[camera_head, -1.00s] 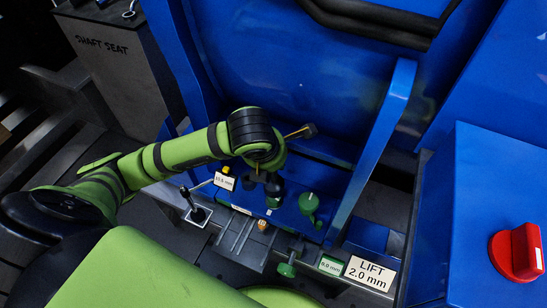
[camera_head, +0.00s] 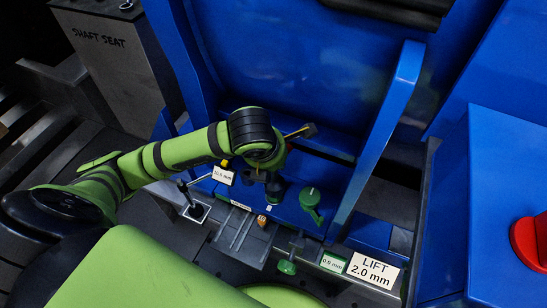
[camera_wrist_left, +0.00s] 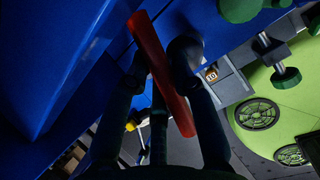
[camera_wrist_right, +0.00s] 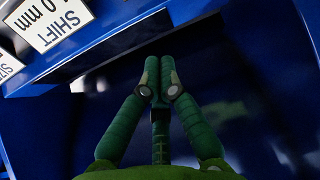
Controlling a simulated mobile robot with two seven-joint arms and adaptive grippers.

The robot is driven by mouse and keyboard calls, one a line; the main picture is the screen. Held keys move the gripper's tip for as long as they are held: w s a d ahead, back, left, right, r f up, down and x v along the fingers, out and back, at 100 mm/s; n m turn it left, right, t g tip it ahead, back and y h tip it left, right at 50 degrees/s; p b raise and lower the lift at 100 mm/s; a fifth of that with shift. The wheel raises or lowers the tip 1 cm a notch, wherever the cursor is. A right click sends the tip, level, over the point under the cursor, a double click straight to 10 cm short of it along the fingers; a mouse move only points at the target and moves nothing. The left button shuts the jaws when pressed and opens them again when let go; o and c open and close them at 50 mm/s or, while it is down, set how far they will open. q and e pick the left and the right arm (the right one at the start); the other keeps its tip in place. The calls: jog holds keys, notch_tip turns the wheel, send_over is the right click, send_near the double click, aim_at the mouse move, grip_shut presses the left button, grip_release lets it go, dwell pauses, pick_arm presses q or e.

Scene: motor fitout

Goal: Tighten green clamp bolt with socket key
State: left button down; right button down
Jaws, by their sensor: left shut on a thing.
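My left gripper (camera_head: 262,178) points down over the blue motor bed, shut on a socket key. The key shows as a slanted red bar (camera_wrist_left: 162,75) between the fingers in the left wrist view. In the head view a thin bar (camera_head: 300,132) sticks out right of the wrist. A green bolt head (camera_head: 276,197) sits just right of the fingertips; whether the key touches it is hidden. A green-handled clamp (camera_head: 311,199) stands to its right, and a green knob (camera_head: 287,267) in front. My right gripper (camera_wrist_right: 158,78) has its fingers together, empty.
A blue upright (camera_head: 382,135) stands right, a red knob (camera_head: 532,242) at far right. A black-handled lever (camera_head: 194,205) is left of the gripper.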

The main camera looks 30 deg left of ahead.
pick_arm(q)
jog(key=shift+f+b, duration=0.4)
jog(key=shift+f, duration=0.1)
pick_arm(e)
jog(key=w+a+r+t+y, duration=0.1)
jog(key=w+a+r+t, duration=0.1)
jog(key=w+r+t, duration=0.2)
jog(key=shift+w+a+r, duration=0.2)
jog(key=shift+a+r, duration=0.05)
jog(key=shift+r, duration=0.35)
pick_arm(q)
jog(key=shift+b, duration=0.4)
pick_arm(e)
jog(key=shift+f, duration=0.35)
